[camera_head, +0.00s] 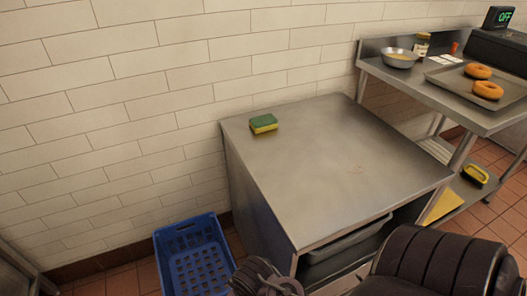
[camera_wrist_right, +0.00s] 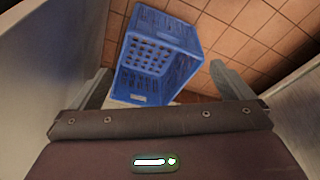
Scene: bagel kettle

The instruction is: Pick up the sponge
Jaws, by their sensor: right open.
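A green and yellow sponge (camera_head: 264,124) lies flat, green side up, on the steel counter (camera_head: 335,160). It is near the back left corner, close to the tiled wall. My right gripper (camera_wrist_right: 160,68) is open in the right wrist view, its two fingers wide apart with nothing between them. It faces down past the fingers toward the floor and a blue crate. The sponge does not show in that view. Dark parts of my own arm show at the bottom of the head view. My left gripper is not in view.
The blue crate (camera_head: 192,256) stands on the floor left of the counter and also shows in the right wrist view (camera_wrist_right: 158,55). A steel table at right holds a bowl (camera_head: 399,59), a jar (camera_head: 421,44) and a tray (camera_head: 451,80) with two bagels. The countertop around the sponge is clear.

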